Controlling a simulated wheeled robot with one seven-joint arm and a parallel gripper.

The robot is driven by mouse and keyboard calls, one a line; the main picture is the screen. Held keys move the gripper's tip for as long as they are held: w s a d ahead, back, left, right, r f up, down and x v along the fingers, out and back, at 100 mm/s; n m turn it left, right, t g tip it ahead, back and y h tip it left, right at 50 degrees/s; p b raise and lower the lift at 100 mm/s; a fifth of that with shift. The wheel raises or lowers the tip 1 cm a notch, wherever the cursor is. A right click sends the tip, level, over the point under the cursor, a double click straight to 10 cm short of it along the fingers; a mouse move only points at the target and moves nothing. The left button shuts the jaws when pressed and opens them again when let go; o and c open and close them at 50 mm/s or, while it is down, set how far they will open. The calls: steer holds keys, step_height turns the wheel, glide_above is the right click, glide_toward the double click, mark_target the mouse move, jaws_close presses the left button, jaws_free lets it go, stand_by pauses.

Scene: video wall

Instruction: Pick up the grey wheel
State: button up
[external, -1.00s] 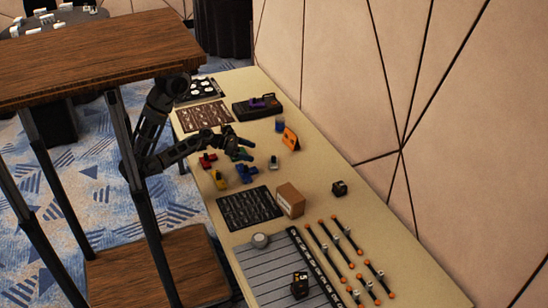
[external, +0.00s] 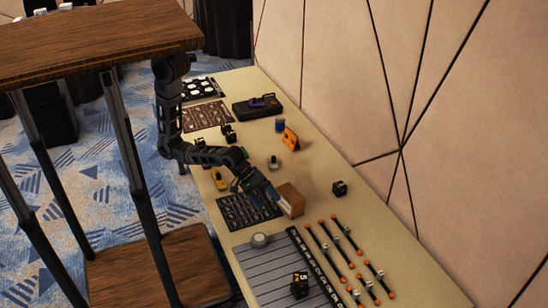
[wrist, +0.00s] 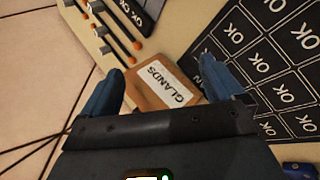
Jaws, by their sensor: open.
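The grey wheel (external: 260,240), a pale round piece, sits at the far corner of the grey striped panel (external: 270,266) in the external view. I cannot make it out in the wrist view. My gripper (external: 277,198) is above the table beside the brown box, between it and the black card, short of the wheel. In the wrist view my gripper (wrist: 162,68) has its two blue fingers wide apart with nothing held. The brown box (wrist: 143,90), labelled GLANDS, shows beyond and between them.
The brown box (external: 291,199) and the black OK card (external: 238,209) lie close to my gripper. Orange-ended rods (external: 345,235) lie to the right, and a black numbered block (external: 299,284) is at the front. A wall bounds the table's right side.

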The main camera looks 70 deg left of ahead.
mark_target(256, 238)
steer(key=s+d+f+m, duration=0.1)
steer(key=s+m, duration=0.1)
steer(key=s+d+f+m+t+y, duration=0.1)
steer(key=s+d+m, duration=0.1)
steer(key=s, duration=0.1)
steer(key=s+d+f+m+t+y, duration=0.1)
steer(key=s+d+f+m, duration=0.1)
steer(key=m, duration=0.1)
steer(key=shift+s+d, duration=0.15)
steer(key=shift+d, duration=0.1)
steer(key=s+d+m+t, duration=0.1)
steer(key=s+m, duration=0.1)
steer(key=s+d+m+t, duration=0.1)
steer(key=s+m, duration=0.1)
steer(key=s, duration=0.1)
steer(key=s+d+r+m+t+b, duration=0.1)
steer(key=s+t, duration=0.1)
steer(key=shift+s+m, duration=0.25)
steer(key=shift+m, duration=0.15)
steer(key=shift+p+x, duration=0.75)
steer(key=shift+x, duration=3.1)
steer(key=shift+s+f, duration=0.15)
steer(key=shift+c, duration=0.2)
steer(key=c, duration=1.2)
